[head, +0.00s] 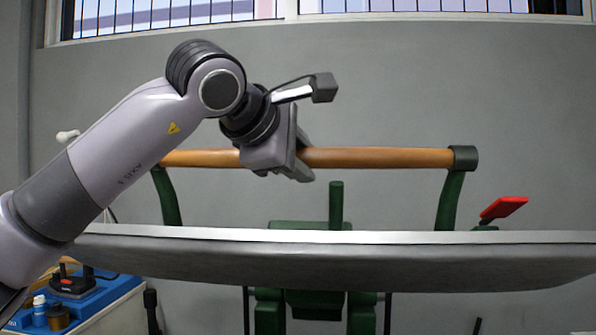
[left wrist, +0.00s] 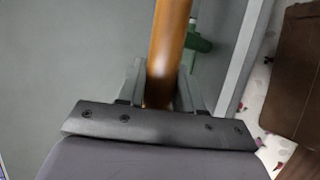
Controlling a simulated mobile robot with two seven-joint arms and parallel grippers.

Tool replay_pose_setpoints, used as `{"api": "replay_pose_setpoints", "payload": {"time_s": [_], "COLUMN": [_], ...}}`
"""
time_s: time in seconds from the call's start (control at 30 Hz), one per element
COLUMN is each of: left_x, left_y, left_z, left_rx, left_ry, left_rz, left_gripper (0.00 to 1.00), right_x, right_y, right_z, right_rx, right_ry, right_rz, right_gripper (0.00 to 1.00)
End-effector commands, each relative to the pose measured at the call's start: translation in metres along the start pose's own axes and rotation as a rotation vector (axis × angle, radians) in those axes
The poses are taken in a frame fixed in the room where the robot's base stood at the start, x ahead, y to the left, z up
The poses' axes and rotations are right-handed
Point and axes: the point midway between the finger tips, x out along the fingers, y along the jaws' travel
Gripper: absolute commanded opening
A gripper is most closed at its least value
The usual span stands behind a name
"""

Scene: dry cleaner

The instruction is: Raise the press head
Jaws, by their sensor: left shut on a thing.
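The press head (head: 330,262) is a long grey slab with a pale edge, spanning the head view almost level. Green arms (head: 455,200) join it to a round wooden handle bar (head: 385,158) with dark end caps. In the left wrist view the bar (left wrist: 170,45) runs between the two fingers of that gripper (left wrist: 160,92). The fingertips are partly hidden by the wrist in the head view. My right gripper is in neither view.
A red paddle (head: 503,207) stands at the right behind the slab. A blue tray (head: 95,300) with bottles and tools is at lower left. Patterned white cloth (left wrist: 257,95) and a brown item (left wrist: 297,75) show in the wrist view. The wall above the bar is clear.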

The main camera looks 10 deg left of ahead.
Motion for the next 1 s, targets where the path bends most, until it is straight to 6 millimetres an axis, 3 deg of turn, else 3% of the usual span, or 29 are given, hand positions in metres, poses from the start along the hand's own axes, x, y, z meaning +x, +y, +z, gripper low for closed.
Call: {"api": "replay_pose_setpoints", "payload": {"time_s": [0.1,0.3,0.83,0.87,1.0], "left_x": [0.003,0.007,0.009,0.009,0.009], "left_y": [0.015,0.025,0.029,0.029,0.029], "left_z": [-0.003,-0.004,-0.004,-0.004,-0.004], "left_rx": [-0.001,0.001,0.001,0.001,0.001], "left_ry": [0.003,0.001,0.002,0.001,0.001], "left_rz": [0.006,0.005,0.004,0.004,0.004], "left_gripper": [0.00,0.00,0.00,0.00,0.00], "right_x": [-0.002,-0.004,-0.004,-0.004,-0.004], "right_y": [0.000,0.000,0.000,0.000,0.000], "right_z": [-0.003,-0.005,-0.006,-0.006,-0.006], "right_rx": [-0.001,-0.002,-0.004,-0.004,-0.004], "right_ry": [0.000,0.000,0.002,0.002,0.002], "right_rz": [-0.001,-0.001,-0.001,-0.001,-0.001], "right_gripper": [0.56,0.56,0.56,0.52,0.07]}}
